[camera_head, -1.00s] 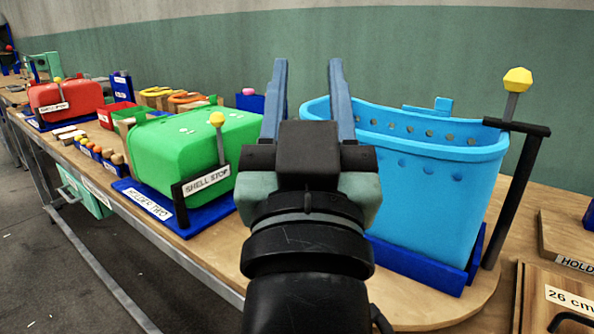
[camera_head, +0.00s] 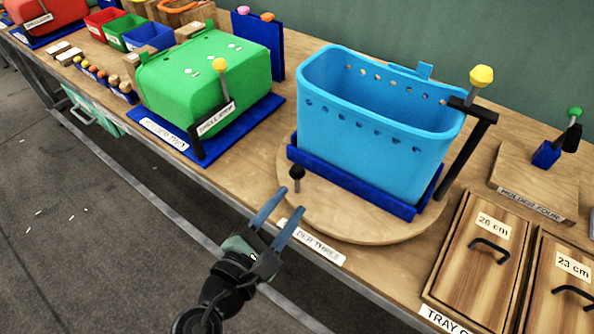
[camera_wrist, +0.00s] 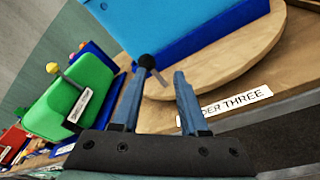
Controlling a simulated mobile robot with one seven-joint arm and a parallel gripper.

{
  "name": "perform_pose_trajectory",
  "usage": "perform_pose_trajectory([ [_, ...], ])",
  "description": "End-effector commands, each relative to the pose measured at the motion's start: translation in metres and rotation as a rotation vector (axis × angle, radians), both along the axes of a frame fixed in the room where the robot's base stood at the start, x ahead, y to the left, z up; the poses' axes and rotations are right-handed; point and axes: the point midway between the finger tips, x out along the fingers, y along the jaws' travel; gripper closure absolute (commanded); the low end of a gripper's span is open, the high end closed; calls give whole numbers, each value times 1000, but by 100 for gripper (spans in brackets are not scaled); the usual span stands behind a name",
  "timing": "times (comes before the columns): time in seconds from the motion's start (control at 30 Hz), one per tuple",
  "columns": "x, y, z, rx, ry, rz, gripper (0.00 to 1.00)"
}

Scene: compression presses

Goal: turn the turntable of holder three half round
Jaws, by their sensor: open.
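The turntable (camera_head: 350,222) of holder three is a round wooden disc on the bench. A blue cradle (camera_head: 350,188) on it bears a light-blue open shell (camera_head: 370,130). A small black knob (camera_head: 297,176) on a short stem stands at the disc's left front edge. My gripper (camera_head: 289,202) is open and empty, its blue fingers pointing at the knob from the front. In the wrist view the knob (camera_wrist: 146,60) appears beyond and between the fingertips (camera_wrist: 158,74), apart from them as far as I can tell. The label "HOLDER THREE" (camera_wrist: 235,101) is on the bench edge.
A black post with a yellow-knobbed lever (camera_head: 480,78) stands right of the shell. The green shell (camera_head: 205,85) of holder two is to the left. Wooden trays (camera_head: 485,250) lie at the right front. The floor in front of the bench is clear.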

Motion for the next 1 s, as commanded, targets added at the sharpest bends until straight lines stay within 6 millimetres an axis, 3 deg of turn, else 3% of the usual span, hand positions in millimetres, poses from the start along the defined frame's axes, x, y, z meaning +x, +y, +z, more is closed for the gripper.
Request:
perform_pose_trajectory([
  [0.1, -21, 17, -19, -363, 111, 72, 57],
  [0.2, -32, 27, -26, -565, 159, 108, 57],
  [0.37, -35, 31, -28, -689, 183, 127, 57],
  [0.57, -10, 20, -27, -688, 184, 124, 57],
  [1.0, 67, -14, -27, -685, 183, 124, 57],
])
